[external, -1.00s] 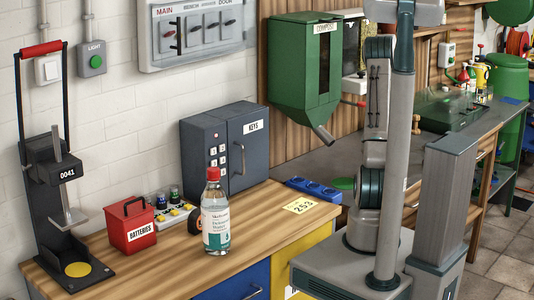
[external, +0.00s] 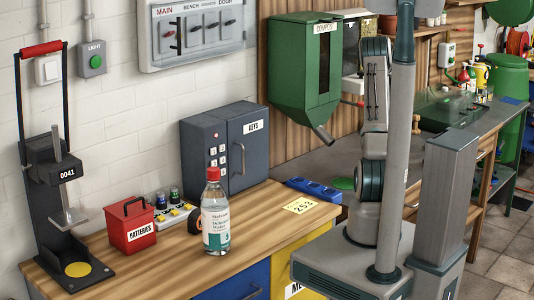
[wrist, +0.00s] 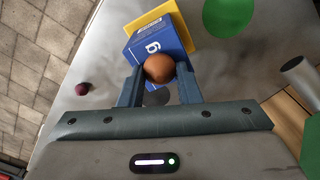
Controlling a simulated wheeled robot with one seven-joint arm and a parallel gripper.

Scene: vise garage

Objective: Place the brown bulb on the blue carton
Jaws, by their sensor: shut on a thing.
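The brown bulb (wrist: 158,67), round and orange-brown, sits between the fingertips of my gripper (wrist: 158,73) in the wrist view. My gripper is shut on it. The blue carton (wrist: 150,36), with white marking on its face, lies just beyond the bulb in that view and is partly covered by it. I cannot tell how high the bulb is above the carton, or whether they touch. Neither the bulb, the carton nor my gripper can be made out in the external view.
A yellow item (wrist: 183,22) lies beside and partly behind the carton. A small dark red ball (wrist: 82,88) is on the grey bench to the left, and a green disc (wrist: 228,16) is at upper right. A bottle (external: 215,212) stands on the wooden bench.

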